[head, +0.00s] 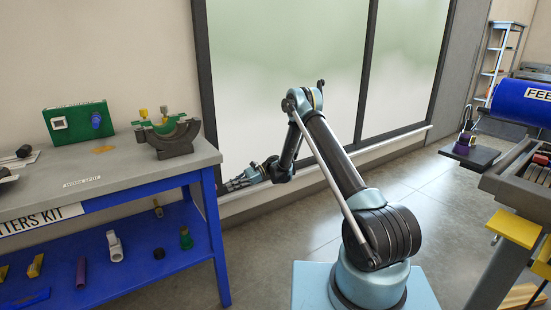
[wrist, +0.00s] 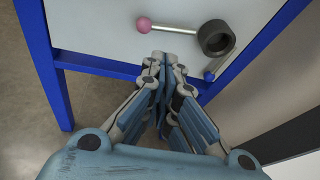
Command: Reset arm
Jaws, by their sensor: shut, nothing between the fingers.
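My arm rises from its pale blue base and bends over to the left in the head view. My gripper (head: 232,185) is at its end, just right of the workbench's right edge and apart from it. In the wrist view my gripper (wrist: 160,62) is shut, its fingertips together with nothing between them. Beyond the fingertips, a pale surface framed in blue holds a rod with a pink ball (wrist: 144,25) and a dark ring (wrist: 216,38).
The workbench (head: 190,160) at left carries a green box (head: 78,122) and a dark curved clamp (head: 175,138). Its blue lower shelf (head: 130,275) holds several small parts. A cart with a blue cylinder (head: 520,102) stands at right. Bare floor (head: 275,240) lies between.

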